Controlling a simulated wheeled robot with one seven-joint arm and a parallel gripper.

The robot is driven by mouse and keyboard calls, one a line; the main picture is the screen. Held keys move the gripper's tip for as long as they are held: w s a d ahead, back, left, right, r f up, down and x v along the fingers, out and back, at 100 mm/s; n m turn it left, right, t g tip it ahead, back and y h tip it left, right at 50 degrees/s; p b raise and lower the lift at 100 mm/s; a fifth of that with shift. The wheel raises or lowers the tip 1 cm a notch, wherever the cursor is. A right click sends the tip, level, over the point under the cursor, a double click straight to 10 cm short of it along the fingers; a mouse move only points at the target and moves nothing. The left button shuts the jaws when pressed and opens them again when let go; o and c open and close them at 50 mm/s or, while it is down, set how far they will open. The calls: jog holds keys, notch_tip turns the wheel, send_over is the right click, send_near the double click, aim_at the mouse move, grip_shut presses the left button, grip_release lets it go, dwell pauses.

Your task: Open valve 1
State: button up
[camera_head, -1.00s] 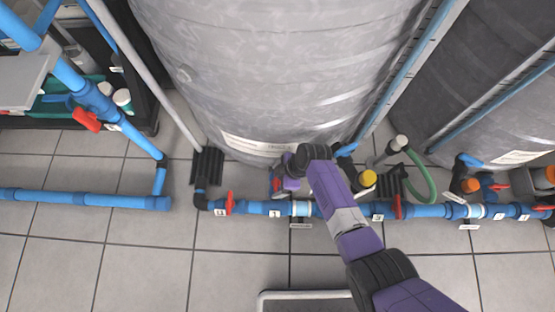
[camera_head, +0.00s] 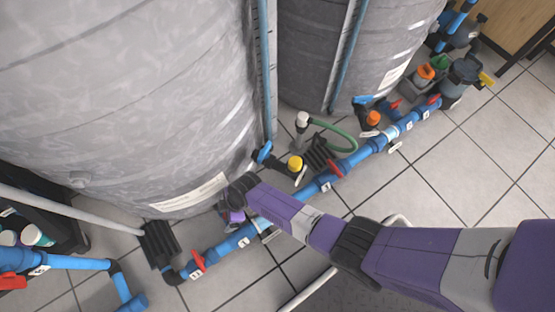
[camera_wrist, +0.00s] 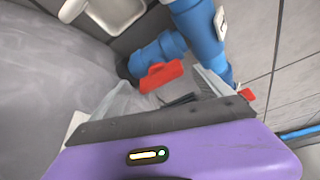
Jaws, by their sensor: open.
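My gripper (camera_wrist: 163,84) is open, with its two pale, translucent fingers spread. In the wrist view a red valve handle (camera_wrist: 160,76) on a blue pipe fitting lies between and just beyond the fingertips; I cannot tell whether they touch it. Its valve number cannot be read. A second red part (camera_wrist: 247,95) shows outside the right finger. In the head view my gripper (camera_head: 234,214) is low beside the large grey tank, above the blue pipe, and its fingers are mostly hidden. A red handle (camera_head: 198,260) stands on the pipe to its left, another (camera_head: 334,168) to its right.
The large grey tank (camera_head: 120,100) stands close behind my gripper; a second tank (camera_head: 310,60) is farther right. The blue pipe (camera_head: 232,246) runs along the floor in front. A black bracket (camera_head: 160,245) and a yellow cap (camera_head: 295,162) are nearby. Tiled floor (camera_head: 440,165) is clear at right.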

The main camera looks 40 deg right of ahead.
jog(key=m+t+h+p, duration=0.1)
jog(key=m, duration=0.3)
jog(key=shift+s, duration=0.15)
jog(key=m+h, duration=0.1)
jog(key=m, duration=0.2)
jog(key=shift+a+t+p, duration=0.15)
jog(key=shift+t+p, duration=0.2)
jog(key=shift+t, duration=0.05)
jog(key=m+h+b, duration=0.1)
jog(key=m, duration=0.2)
jog(key=m+h+b, duration=0.1)
jog(key=m, duration=0.2)
jog(key=shift+a+f+m+t, duration=0.2)
jog(key=shift+m+t, duration=0.1)
jog(key=shift+t, duration=0.1)
jog(key=p+v, duration=0.5)
jog(key=v, duration=0.3)
jog(key=shift+r, duration=0.3)
jog(key=s+d+r+t+p, duration=0.1)
jog(key=s+d+r+p, duration=0.3)
jog(key=r, duration=0.5)
jog(key=s+d+r+t+y+p, duration=0.1)
jog(key=s+d+r+t+p, duration=0.1)
jog(key=s+d+r+p, duration=0.3)
jog(key=d+r+p, duration=0.3)
jog(key=d+r, duration=0.1)
jog(key=shift+r+n+y, duration=0.3)
jog(key=shift+n, duration=0.1)
